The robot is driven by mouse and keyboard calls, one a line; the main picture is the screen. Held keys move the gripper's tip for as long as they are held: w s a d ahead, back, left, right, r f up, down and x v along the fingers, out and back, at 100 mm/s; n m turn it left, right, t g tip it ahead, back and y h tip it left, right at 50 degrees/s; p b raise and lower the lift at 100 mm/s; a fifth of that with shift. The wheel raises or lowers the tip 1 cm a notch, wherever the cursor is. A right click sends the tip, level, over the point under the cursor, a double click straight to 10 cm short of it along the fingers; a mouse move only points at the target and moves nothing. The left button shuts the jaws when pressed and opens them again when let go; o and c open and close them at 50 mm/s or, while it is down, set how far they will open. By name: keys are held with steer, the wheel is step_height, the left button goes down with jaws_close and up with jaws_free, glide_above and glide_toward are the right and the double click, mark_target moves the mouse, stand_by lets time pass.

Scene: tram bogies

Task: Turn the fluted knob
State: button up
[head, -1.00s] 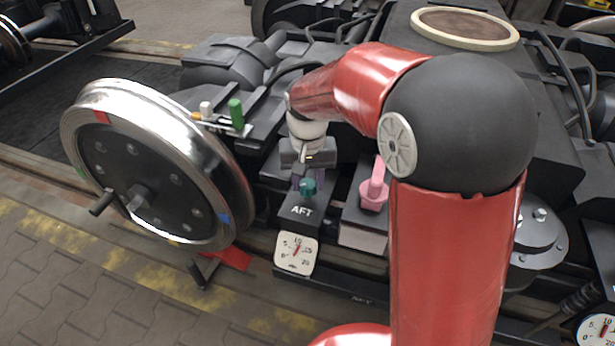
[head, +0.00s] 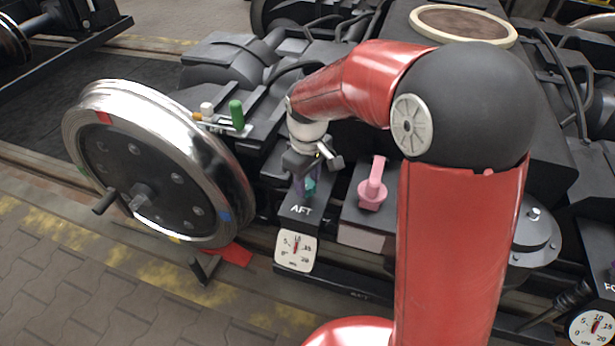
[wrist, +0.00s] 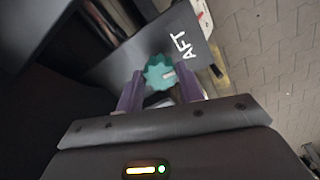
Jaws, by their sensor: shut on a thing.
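The fluted knob (wrist: 159,72) is teal with a pale pointer mark. It sits on the dark panel marked AFT (wrist: 130,50). In the head view the knob (head: 310,187) is partly covered by my gripper. My gripper (wrist: 160,85) reaches down onto it with a purple finger on either side, shut on the knob. In the head view my gripper (head: 305,184) is tilted over the panel. Below the AFT label, a white dial gauge (head: 296,251) has a red needle pointing roughly upward near 10.
A pink handle (head: 372,185) stands on a box just right of the knob. A large steel wheel (head: 160,165) with a crank stands left. A green peg (head: 236,114) and a white peg stand behind the wheel. Another gauge (head: 592,327) is at the lower right.

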mark_target(307, 183)
steer(key=shift+n, duration=0.5)
steer(key=o, duration=1)
step_height(307, 183, up, 8)
steer(key=shift+f+p, duration=0.25)
steer(key=shift+p, duration=0.2)
steer(key=shift+r, duration=0.15)
